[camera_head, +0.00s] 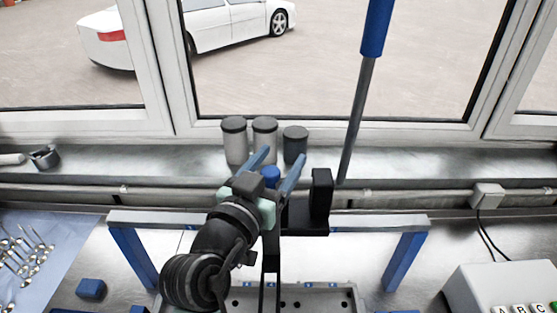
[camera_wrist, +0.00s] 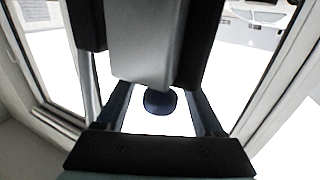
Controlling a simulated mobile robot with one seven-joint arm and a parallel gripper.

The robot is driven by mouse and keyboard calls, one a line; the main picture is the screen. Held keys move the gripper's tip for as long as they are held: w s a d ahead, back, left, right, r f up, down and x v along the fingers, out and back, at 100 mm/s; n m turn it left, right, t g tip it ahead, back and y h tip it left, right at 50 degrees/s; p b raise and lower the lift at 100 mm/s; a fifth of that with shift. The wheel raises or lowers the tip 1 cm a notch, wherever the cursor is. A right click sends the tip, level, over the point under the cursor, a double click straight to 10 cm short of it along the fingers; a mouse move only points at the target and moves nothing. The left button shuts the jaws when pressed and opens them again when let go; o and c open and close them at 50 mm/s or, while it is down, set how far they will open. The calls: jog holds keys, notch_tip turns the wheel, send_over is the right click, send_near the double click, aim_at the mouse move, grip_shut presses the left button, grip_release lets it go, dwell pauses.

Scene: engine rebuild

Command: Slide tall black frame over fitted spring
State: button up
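A tall black frame (camera_head: 320,196) stands upright just right of my gripper, with a dark cross piece at its foot and thin dark legs (camera_head: 270,285) running down over a grey metal block (camera_head: 330,298) with holes. My gripper (camera_head: 279,166) has its two blue fingers apart, one on each side of a blue knob (camera_head: 270,175). In the wrist view, the fingers (camera_wrist: 160,104) stand apart around the dark blue round knob (camera_wrist: 160,101), with visible gaps beside it. A grey block between black sides (camera_wrist: 141,45) fills the top of that view. I cannot see the fitted spring.
A long bar with a blue handle (camera_head: 374,30) leans up right of the black frame. Three jars (camera_head: 264,140) stand on the sill behind. A blue-legged stand (camera_head: 404,262) spans the bench. A blue block (camera_head: 91,289) lies left and a pale box (camera_head: 505,283) right.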

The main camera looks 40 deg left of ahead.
jog(key=b+v, duration=0.4)
jog(key=v, duration=0.9)
jog(key=w+d+r+m+t+h, duration=0.1)
jog(key=w+d+r+t, duration=0.25)
jog(key=d+r, duration=0.35)
jog(key=w+d+r+t, duration=0.2)
jog(key=w+d+r, duration=0.25)
jog(key=r, duration=0.55)
jog(key=s+d+r+m+t+h, duration=0.1)
jog(key=s+d+r+t, duration=0.3)
jog(key=d+r, duration=0.7)
jog(key=shift+s+r+h, duration=0.2)
jog(key=shift+r+h, duration=0.25)
jog(key=shift+h, duration=0.45)
